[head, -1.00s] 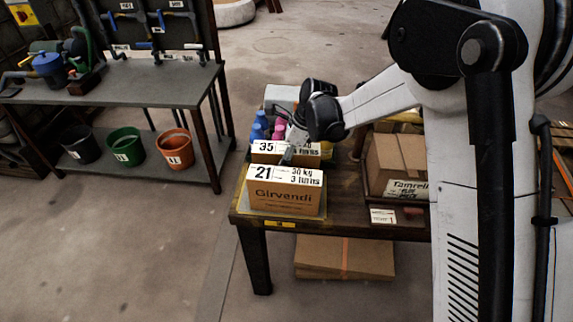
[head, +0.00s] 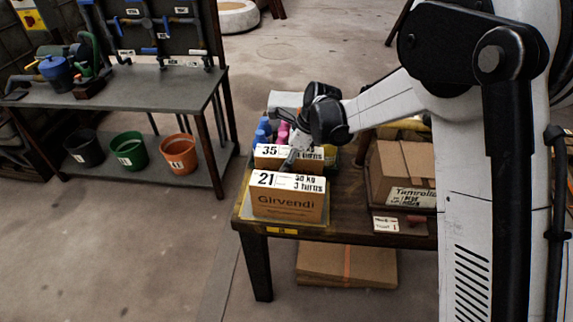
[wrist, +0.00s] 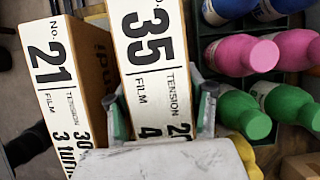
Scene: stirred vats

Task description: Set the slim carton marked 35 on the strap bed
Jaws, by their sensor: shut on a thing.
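The slim carton marked 35 (head: 268,153) stands on the table behind the carton marked 21 (head: 285,199). In the wrist view the carton marked 35 (wrist: 150,55) is between the two fingers of my gripper (wrist: 160,112), which is shut on it from above. The carton marked 21 (wrist: 62,75) stands beside it on the left in that view, close to one finger. In the head view my gripper (head: 297,150) reaches down at the carton's label, partly hidden by my wrist. I cannot tell whether the carton is lifted. I cannot make out the strap bed for certain.
Pink (wrist: 245,53) and green (wrist: 243,112) bottles stand in a crate close beside the carton. Flat cardboard (head: 345,265) lies below. A bench (head: 120,88) with several buckets under it stands left.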

